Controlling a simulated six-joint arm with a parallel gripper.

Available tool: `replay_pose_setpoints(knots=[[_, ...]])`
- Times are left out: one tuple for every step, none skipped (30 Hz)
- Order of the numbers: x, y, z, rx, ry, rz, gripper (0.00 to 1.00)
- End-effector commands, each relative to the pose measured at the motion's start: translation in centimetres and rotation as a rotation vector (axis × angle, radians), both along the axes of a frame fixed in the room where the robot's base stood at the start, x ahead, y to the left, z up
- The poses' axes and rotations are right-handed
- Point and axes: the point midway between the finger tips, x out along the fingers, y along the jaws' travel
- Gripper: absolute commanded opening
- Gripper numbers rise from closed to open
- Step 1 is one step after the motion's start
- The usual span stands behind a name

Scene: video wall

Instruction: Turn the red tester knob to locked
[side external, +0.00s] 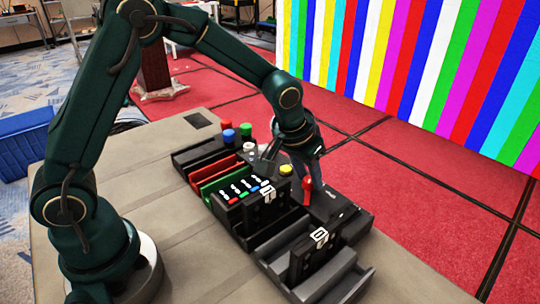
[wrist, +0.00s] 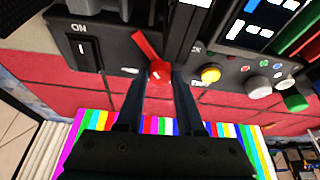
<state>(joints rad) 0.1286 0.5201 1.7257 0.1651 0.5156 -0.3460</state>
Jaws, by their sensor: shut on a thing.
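The red tester knob (side external: 307,191) stands on the dark panel at the right end of the rack in the side external view. In the wrist view the red knob (wrist: 158,70) sits at the fingertips, with its long red pointer slanting to the upper left. My gripper (side external: 303,176) reaches down on it from above. In the wrist view my gripper (wrist: 159,78) has a finger on each side of the knob's round body and is shut on it. Lettering right of the knob is partly hidden by a finger.
A black ON switch (wrist: 83,48) is left of the knob. A yellow knob (wrist: 210,73), a white knob (wrist: 258,87) and a green knob (wrist: 295,102) stand to its right. Dark module trays (side external: 283,238) line the table. The striped video wall (side external: 410,65) stands beyond.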

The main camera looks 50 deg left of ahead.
Motion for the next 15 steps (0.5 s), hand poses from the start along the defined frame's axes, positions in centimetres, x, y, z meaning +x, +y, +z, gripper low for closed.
replay_pose_setpoints(knots=[[-0.03,0.14,0.1,-0.002,0.0,-0.038,0.0],[-0.05,0.16,0.08,-0.002,0.001,-0.064,0.0],[-0.05,0.17,0.08,-0.002,0.001,-0.099,0.0],[-0.04,0.19,0.08,-0.002,0.001,-0.126,0.0],[-0.05,0.22,0.06,-0.002,0.001,-0.152,0.0],[-0.05,0.23,0.06,-0.002,0.001,-0.189,0.0],[-0.04,0.23,0.05,-0.002,0.001,-0.215,0.0],[-0.05,0.26,0.05,-0.002,0.001,-0.241,0.0],[-0.02,0.27,0.06,-0.002,0.0,-0.275,0.0],[-0.01,0.27,0.07,-0.002,0.0,-0.301,0.0],[-0.01,0.28,0.06,-0.001,0.0,-0.325,0.0],[0.0,0.3,0.06,-0.002,0.001,-0.357,0.0],[0.0,0.32,0.06,-0.002,0.001,-0.38,0.0],[0.0,0.32,0.06,-0.001,0.001,-0.403,0.0],[0.01,0.32,0.06,-0.001,0.001,-0.433,0.0]])
